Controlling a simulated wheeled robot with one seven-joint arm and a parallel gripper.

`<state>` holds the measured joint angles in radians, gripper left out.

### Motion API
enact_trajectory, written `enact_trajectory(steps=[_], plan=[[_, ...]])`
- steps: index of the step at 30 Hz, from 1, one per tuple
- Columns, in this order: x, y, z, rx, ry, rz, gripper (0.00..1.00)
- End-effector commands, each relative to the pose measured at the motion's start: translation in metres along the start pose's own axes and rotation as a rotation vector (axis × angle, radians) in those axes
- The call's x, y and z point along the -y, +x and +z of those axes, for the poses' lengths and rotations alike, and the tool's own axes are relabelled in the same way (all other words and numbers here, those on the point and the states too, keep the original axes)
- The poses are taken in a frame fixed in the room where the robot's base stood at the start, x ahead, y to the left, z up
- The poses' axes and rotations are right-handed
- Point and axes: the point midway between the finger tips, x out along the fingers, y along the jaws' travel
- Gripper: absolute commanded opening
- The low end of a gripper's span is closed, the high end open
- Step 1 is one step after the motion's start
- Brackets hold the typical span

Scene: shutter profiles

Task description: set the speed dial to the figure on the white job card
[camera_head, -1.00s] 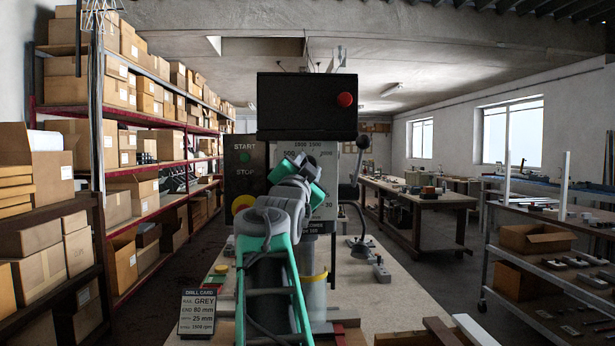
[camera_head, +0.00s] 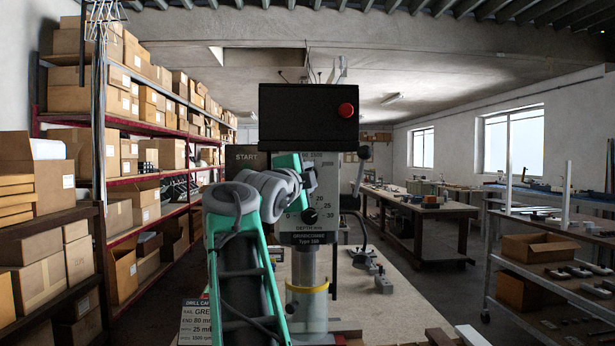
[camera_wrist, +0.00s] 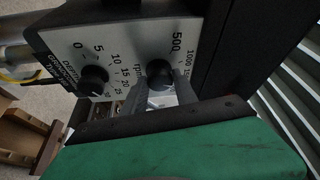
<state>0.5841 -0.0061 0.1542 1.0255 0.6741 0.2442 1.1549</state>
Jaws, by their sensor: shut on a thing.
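The speed dial (camera_wrist: 160,98) is a small dark knob on the drill's pale front panel, under the figures 500 and 1000. My gripper (camera_wrist: 160,86) is shut on it, with a finger on either side. The fingers hide much of the knob, so I cannot read its pointer. In the head view my gripper (camera_head: 307,178) is at the upper panel and covers the dial. The white job card (camera_head: 196,318) stands low at the left, partly hidden by my arm. Its bottom line is small and seems to read 1500 rpm.
The depth dial (camera_wrist: 94,80) is a second dark knob beside the speed dial, with its own scale. A dark drill head with a red button (camera_head: 346,110) is above the panel. A lever with a round knob (camera_head: 364,153) is at its right. The bench (camera_head: 400,300) is partly clear.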

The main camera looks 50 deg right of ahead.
Motion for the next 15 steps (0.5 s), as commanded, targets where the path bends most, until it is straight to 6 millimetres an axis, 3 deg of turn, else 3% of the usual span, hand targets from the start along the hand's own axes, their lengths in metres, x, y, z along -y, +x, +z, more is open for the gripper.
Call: enact_trajectory(steps=[13, 14, 15], plan=[[-0.0004, 0.0003, -0.0004, -0.001, 0.01, 0.005, 0.0], [-0.0004, 0.0003, -0.0005, -0.001, 0.01, 0.005, 0.35], [-0.0004, 0.0002, -0.0005, -0.001, 0.01, 0.005, 0.38]])
